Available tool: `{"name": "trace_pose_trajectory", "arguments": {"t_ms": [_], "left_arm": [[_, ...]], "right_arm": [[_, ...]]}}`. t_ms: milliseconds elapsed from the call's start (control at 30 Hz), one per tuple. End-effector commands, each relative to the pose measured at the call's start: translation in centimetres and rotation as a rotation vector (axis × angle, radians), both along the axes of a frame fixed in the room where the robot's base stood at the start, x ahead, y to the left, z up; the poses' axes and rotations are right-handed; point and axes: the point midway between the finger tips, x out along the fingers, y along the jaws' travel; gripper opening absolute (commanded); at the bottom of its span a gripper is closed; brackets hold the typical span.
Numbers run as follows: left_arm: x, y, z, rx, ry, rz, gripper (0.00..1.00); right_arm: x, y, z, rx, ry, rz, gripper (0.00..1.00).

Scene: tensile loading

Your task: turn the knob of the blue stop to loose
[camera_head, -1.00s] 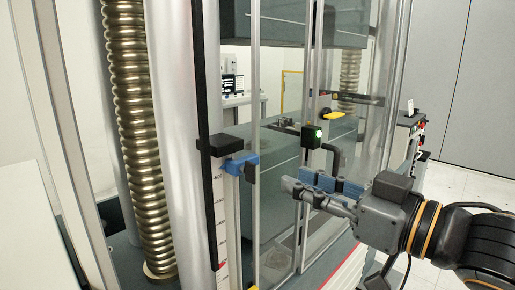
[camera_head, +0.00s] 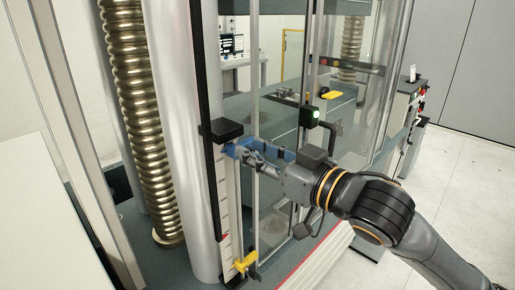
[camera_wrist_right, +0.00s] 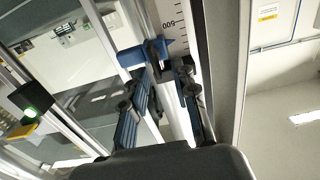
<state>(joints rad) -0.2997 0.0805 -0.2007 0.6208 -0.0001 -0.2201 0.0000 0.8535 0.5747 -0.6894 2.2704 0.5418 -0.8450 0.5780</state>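The blue stop (camera_head: 231,151) sits on the upright rail beside the white scale strip, just below a black block. It also shows in the right wrist view (camera_wrist_right: 131,57), ahead of the fingertips. Its dark knob (camera_wrist_right: 156,48) shows there near the fingertips; in the head view the fingers hide it. My right gripper (camera_head: 250,154) reaches in from the right, its tips right at the stop. In the wrist view its two blue-padded fingers (camera_wrist_right: 168,76) stand apart with a gap between them. I cannot tell whether they touch the knob. My left gripper is not in view.
A yellow stop (camera_head: 245,262) sits lower on the same rail. A thick silver column (camera_head: 183,120) stands left of it. A clear door with a metal frame and black handle (camera_head: 334,132) is behind my right arm. A black box with a green light (camera_head: 309,116) is above the gripper.

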Motion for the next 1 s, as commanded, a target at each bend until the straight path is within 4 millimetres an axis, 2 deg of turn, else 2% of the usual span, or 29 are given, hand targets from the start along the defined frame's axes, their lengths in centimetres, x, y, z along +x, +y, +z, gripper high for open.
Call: {"name": "trace_pose_trajectory", "arguments": {"t_ms": [167,300,333,733,1000], "left_arm": [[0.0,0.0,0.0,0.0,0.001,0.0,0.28],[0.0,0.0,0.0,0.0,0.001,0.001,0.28],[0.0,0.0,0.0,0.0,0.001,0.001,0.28],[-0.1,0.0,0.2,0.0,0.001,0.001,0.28],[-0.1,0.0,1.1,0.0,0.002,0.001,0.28]], "right_arm": [[0.0,0.0,0.0,0.0,0.0,0.0,0.28],[0.0,0.0,0.0,0.0,0.0,0.0,0.02],[0.0,0.0,0.0,0.0,0.0,0.0,0.0],[-0.1,0.0,0.1,-0.019,-0.019,0.0,0.0],[-0.2,0.2,0.2,-0.121,-0.119,-0.001,0.0]]}}
